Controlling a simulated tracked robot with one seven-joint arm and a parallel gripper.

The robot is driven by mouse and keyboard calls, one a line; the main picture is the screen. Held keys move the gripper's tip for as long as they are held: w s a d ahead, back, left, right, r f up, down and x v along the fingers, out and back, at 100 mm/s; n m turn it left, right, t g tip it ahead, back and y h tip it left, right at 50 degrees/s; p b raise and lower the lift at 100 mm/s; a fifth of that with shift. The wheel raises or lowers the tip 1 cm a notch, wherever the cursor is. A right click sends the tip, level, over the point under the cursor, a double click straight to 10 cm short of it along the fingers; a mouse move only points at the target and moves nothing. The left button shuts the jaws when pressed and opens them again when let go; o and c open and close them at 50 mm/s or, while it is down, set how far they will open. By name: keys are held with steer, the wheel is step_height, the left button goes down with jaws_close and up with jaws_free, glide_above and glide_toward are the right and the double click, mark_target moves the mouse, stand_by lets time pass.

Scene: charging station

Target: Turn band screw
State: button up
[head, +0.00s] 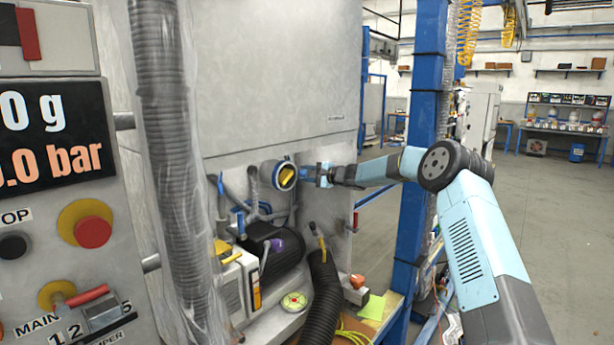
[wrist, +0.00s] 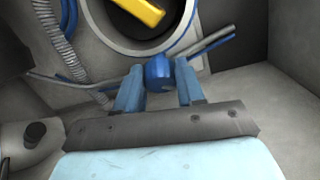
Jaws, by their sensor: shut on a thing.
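A round port with a grey ring (head: 283,176) and a yellow bar (head: 287,175) inside it sits on the grey machine in the head view. In the wrist view the ring and the yellow bar (wrist: 138,10) show at the top, cut off by the edge. The band screw (wrist: 159,73) is a small blue knob at the ring's lower edge, beside thin grey and blue strips. My gripper (wrist: 158,80) is shut on it, one blue finger on each side. In the head view my gripper (head: 312,174) reaches the port from the right, and the knob is too small to make out.
A clear-wrapped corrugated hose (head: 172,150) hangs left of the port. Below are a dark motor (head: 272,250), a black hose (head: 322,300) and blue pipes. A blue post (head: 425,130) stands close to my arm. Open floor lies at the right.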

steer(key=m+g, duration=0.1)
steer(key=m, duration=0.1)
steer(key=m+g+h, duration=0.1)
steer(key=m, duration=0.1)
steer(key=shift+w+d+f+m, duration=0.1)
steer(key=shift+f+m, duration=0.05)
steer(key=shift+m, duration=0.25)
steer(key=shift+g, duration=0.3)
stand_by(0.3)
steer(key=o, duration=0.9)
steer(key=shift+c, duration=0.2)
steer(key=shift+o, duration=0.8)
